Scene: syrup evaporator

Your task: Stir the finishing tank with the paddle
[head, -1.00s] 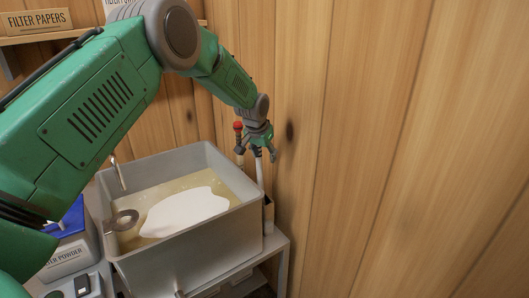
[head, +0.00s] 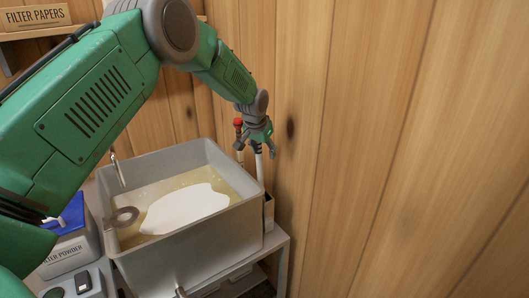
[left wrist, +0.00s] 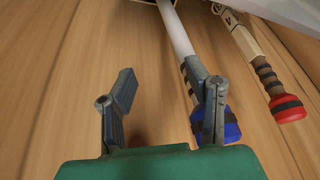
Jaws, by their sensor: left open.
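The finishing tank (head: 190,255) is a grey rectangular vat with yellowish liquid and a large white patch. My left gripper (head: 257,148) is beyond its back right corner, near the wood wall, fingers pointing down. In the left wrist view its fingers (left wrist: 170,88) are spread and nothing is held. A white-shafted tool with black bands and a blue end (left wrist: 228,131) passes by the right finger, which covers part of it. A wooden-handled tool with a red end (left wrist: 287,108) stands beside it, apart from the fingers. Which one is the paddle, I cannot tell. My right gripper is not in view.
The handles stand in a narrow holder (head: 268,211) at the tank's right side. The wood wall (head: 400,150) is close behind the gripper. A filter powder box (head: 68,252) stands left of the tank. A filter papers shelf (head: 35,17) is at upper left.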

